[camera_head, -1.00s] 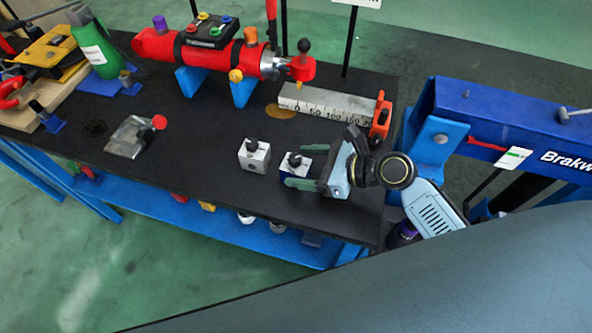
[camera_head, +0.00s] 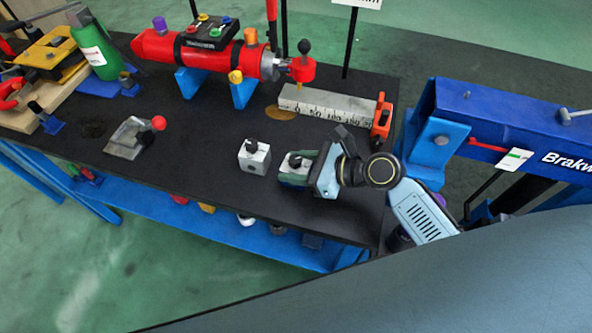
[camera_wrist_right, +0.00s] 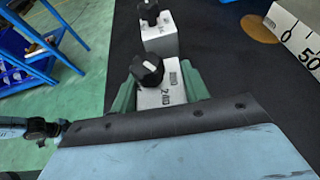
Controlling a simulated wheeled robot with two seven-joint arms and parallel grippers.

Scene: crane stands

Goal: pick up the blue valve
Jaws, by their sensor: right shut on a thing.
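The blue valve (camera_head: 296,163) is a small block with a pale top and a black knob; its blue side showed in the earlier head view. It stands near the front right of the black table (camera_head: 215,150). My right gripper (camera_head: 293,171) reaches it from the right, and its green fingers are shut on the block. In the right wrist view the valve's light top (camera_wrist_right: 162,92) and black knob show between the fingers. The fingers hide its sides, and I cannot tell whether it is lifted. My left gripper is not in view.
A similar white valve block (camera_head: 254,157) stands close to the left of the held one. A grey ruler block (camera_head: 325,106) and a red cylinder device (camera_head: 210,52) lie behind. A blue Brakwamm-like beam (camera_head: 500,110) stands to the right.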

